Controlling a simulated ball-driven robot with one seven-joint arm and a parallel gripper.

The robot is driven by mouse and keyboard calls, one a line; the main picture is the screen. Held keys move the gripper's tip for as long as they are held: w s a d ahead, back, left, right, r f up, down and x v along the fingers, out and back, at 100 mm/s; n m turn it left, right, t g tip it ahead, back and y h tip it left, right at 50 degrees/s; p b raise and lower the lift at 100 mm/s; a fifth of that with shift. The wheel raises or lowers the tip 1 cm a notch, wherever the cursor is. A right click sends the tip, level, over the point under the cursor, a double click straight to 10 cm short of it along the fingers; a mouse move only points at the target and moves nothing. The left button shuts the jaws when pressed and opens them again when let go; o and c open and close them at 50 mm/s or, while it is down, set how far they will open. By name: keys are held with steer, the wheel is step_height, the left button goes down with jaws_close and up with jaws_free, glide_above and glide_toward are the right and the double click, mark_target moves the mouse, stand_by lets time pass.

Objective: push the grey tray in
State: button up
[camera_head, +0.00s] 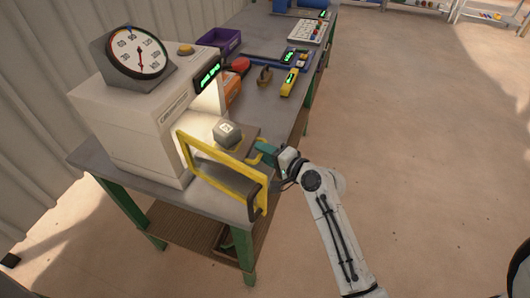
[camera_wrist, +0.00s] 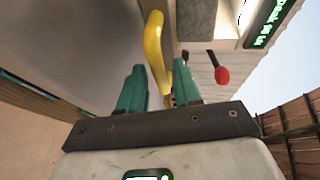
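The grey tray (camera_head: 247,132) sticks out of the white press (camera_head: 130,115), with a grey block (camera_head: 226,132) marked with a letter on top. A yellow handle is at the tray's outer end; in the wrist view a curved yellow handle (camera_wrist: 154,50) rises between the fingers. My gripper (camera_head: 264,150) has teal fingers and is at the tray's outer end, low over the table edge. In the wrist view my gripper (camera_wrist: 160,78) has its fingers apart, and I see no firm hold on the handle. The tray's far end is hidden inside the press.
A yellow-framed guard (camera_head: 222,158) stands swung out in front of the press, close to my arm. The table (camera_head: 215,200) continues behind with a yellow device (camera_head: 289,82), a purple bin (camera_head: 220,38) and other tools. The floor right of the table is clear.

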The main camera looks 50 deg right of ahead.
jaws_close()
stand_by(0.3)
